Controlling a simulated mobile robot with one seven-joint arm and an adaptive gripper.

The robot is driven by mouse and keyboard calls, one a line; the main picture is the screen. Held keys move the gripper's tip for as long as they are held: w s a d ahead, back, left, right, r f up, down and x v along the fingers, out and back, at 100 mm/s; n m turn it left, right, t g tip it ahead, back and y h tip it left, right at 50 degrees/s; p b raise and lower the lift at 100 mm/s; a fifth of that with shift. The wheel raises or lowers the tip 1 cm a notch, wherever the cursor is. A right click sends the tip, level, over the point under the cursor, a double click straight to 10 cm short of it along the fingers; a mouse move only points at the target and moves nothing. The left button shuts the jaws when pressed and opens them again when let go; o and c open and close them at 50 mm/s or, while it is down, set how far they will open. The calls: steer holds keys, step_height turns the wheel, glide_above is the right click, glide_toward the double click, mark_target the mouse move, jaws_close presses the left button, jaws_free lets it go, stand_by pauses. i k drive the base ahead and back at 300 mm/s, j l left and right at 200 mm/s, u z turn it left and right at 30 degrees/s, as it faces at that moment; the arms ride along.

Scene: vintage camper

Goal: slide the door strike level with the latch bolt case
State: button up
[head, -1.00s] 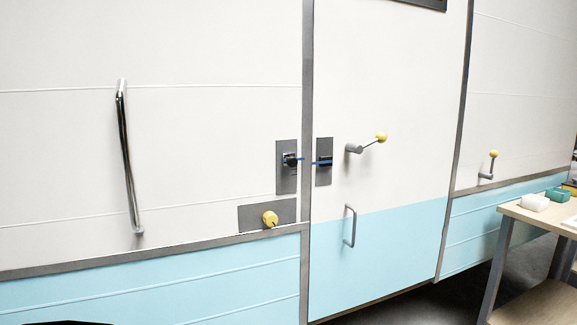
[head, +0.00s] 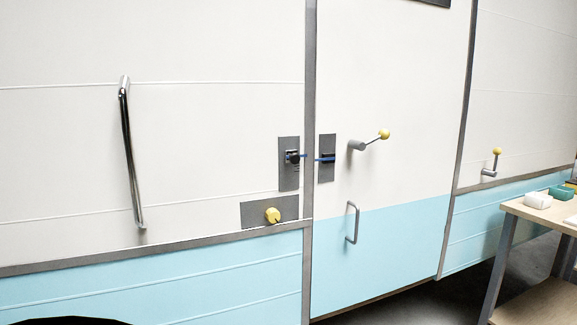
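A dark strike block (head: 293,157) sits on a grey plate (head: 288,180) on the camper wall, just left of the door edge. A short blue mark (head: 304,155) shows at its right side. The dark latch bolt case (head: 328,157) sits on a grey plate (head: 327,175) on the door, across the grey trim strip, with its own blue mark (head: 319,160). The strike's mark looks slightly higher than the case's mark. My gripper is not in view.
A yellow knob (head: 273,215) is on a grey plate below the strike. A chrome grab bar (head: 130,155) is at left, a wooden table (head: 535,214) at right.

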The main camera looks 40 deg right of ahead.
mark_target(292, 156)
steer(key=i+l+z, duration=0.1)
steer(key=z, duration=0.25)
steer(key=i+l+z, duration=0.1)
steer(key=z, duration=0.25)
steer(key=i+z, duration=0.35)
steer(key=k, duration=0.1)
